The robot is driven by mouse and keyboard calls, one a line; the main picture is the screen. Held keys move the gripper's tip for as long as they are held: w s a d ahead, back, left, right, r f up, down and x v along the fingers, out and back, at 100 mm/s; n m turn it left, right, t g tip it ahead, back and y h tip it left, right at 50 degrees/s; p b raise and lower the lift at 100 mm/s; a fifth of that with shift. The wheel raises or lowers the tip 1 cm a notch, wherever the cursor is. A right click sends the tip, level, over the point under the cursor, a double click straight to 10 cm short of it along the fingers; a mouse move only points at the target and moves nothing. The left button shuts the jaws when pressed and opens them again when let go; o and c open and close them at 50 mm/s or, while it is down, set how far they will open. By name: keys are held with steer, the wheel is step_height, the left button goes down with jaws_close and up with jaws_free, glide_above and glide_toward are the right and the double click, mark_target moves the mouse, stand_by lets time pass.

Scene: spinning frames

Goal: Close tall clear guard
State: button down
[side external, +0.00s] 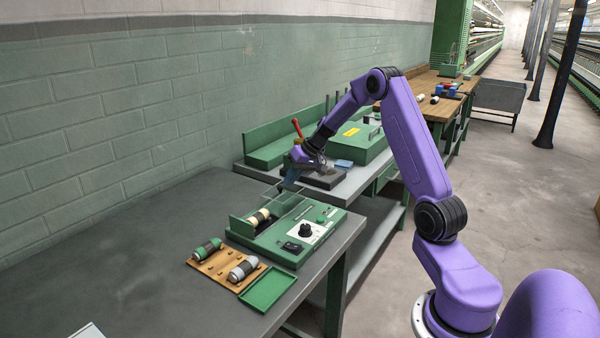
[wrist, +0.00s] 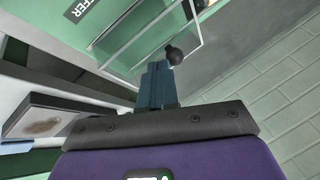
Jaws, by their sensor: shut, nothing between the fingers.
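A green machine (side external: 270,246) with a dial panel stands on the near dark bench. The clear guard (wrist: 198,30) shows in the wrist view as a see-through panel with pale edges, and a black knob (wrist: 174,54) is at its edge. In the side view only faint edges of the guard show above the machine, and its exact angle is hard to tell. My gripper (side external: 287,185) is above the back of the machine. In the wrist view its blue fingers (wrist: 154,76) are shut, empty, and close by the knob; I cannot tell whether they touch it.
A wooden rack (side external: 215,268) with green and grey spools and an empty green tray (side external: 268,289) lie in front of the machine. Another bench behind carries a green box (side external: 352,145), a dark block and a red-handled lever (side external: 297,128).

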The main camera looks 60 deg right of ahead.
steer(key=shift+a, duration=0.2)
steer(key=a, duration=1.3)
steer(key=shift+w+a, duration=0.1)
steer(key=shift+a, duration=0.25)
